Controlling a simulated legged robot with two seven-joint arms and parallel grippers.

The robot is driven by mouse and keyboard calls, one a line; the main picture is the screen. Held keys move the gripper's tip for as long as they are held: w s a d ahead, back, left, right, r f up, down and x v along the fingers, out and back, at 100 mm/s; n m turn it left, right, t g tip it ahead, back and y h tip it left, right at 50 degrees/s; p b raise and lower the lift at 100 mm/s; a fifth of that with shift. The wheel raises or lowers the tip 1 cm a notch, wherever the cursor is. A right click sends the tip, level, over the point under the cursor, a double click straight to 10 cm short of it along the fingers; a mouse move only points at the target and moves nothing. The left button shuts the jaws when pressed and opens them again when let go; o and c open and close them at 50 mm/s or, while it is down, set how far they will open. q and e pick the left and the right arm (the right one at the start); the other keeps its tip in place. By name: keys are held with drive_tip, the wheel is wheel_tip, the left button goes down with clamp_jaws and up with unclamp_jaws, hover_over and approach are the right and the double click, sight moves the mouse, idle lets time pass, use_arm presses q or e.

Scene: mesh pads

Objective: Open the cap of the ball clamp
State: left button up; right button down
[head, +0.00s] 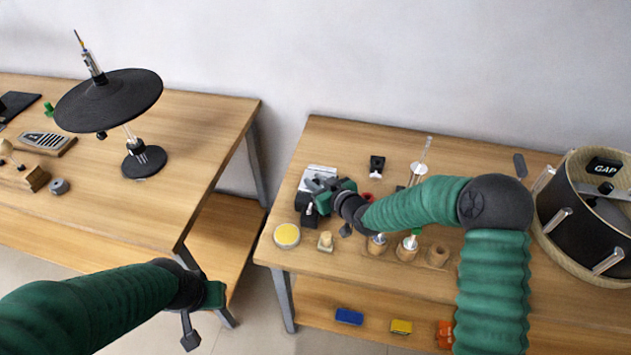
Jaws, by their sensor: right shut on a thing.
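What looks like the ball clamp, a small black and silver-white device (309,217), sits at the left end of the right table. My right gripper (316,190) reaches it from the right and is shut on part of it. The gripper covers much of the device, so the cap and its angle cannot be made out. My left gripper (202,318) is low in front of the gap between the tables, away from the clamp.
The right table (345,135) also holds a yellow-topped round tin (287,236), a wooden peg block (326,241), wooden holders (437,257), a small black-and-white device (377,167) and a drum (590,215). A cymbal stand (110,100) is on the left table.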

drive_tip(key=shift+w+r, duration=0.1)
drive_tip(key=shift+r, duration=0.1)
idle(0.6)
drive_tip(key=shift+w+r+p, duration=0.1)
drive_tip(key=shift+r+p, duration=0.25)
drive_tip(key=shift+p, duration=0.35)
drive_tip(key=w+r+m+g+p, duration=0.1)
drive_tip(key=p, duration=0.2)
drive_tip(key=w+d+r+m+g+p, duration=0.1)
drive_tip(key=r+g+p, duration=0.1)
drive_tip(key=p, duration=0.2)
drive_tip(key=shift+w+g+p, duration=0.3)
drive_tip(key=shift+g+p, duration=0.35)
drive_tip(key=shift+g, duration=0.05)
drive_tip(key=shift+w+d+r+m+g+y, duration=0.15)
drive_tip(key=shift+w+r+m+g+y, duration=0.05)
drive_tip(key=shift+w+m+g+y, duration=0.25)
